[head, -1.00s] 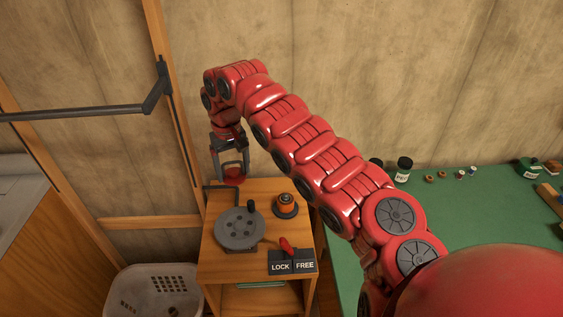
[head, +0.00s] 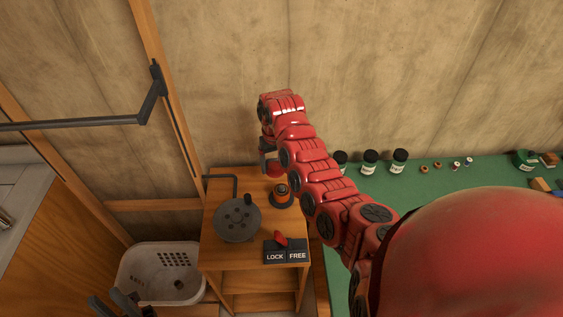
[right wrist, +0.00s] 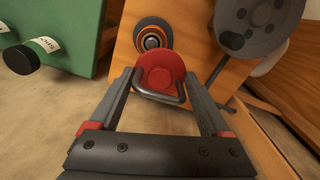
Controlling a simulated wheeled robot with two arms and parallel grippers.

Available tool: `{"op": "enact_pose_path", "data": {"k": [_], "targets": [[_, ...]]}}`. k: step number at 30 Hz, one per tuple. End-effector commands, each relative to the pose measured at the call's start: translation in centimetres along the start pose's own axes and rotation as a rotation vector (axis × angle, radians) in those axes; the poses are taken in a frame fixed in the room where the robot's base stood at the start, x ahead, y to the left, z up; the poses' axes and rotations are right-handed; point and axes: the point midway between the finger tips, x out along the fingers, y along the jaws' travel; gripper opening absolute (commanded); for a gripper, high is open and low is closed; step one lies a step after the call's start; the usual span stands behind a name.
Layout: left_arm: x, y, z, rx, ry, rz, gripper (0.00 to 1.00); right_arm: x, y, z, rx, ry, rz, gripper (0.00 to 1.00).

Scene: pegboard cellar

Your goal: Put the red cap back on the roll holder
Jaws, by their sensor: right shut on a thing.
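The red cap (right wrist: 160,70) has a metal loop handle (right wrist: 160,97). My right gripper (right wrist: 161,84) is shut on it, with one finger at each side of the loop. In the head view the cap (head: 275,170) hangs above the back of the wooden stand, behind the roll holder (head: 281,196). The holder is a dark base with an orange roll and a dark centre; in the right wrist view (right wrist: 152,39) it shows just beyond the cap. Cap and holder look apart. My left gripper (head: 118,303) is at the bottom left edge, mostly cut off.
A grey crank disc (head: 237,222) with a knob stands left of the holder. A red lever (head: 281,240) sits at the LOCK/FREE plate (head: 286,252) in front. A dark bent rod (head: 222,178) is at the stand's back left. Green table with bottles (head: 369,162) is right.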

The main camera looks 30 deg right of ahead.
Motion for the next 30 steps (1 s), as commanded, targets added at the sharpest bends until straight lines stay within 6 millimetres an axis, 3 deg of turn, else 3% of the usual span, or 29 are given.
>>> {"op": "enact_pose_path", "data": {"k": [10,20,30], "targets": [[1.0,-0.1,-0.2,0.000,0.000,0.000,0.27,1.4,1.8,1.3,0.030,0.002,0.000,0.28],[0.3,0.0,-0.1,0.000,0.000,0.000,0.27,3.0,1.8,1.3,0.030,0.003,0.001,0.28],[-1.1,0.1,0.2,0.000,0.000,0.000,0.27,6.0,1.8,1.3,0.031,0.001,0.001,0.28]]}}
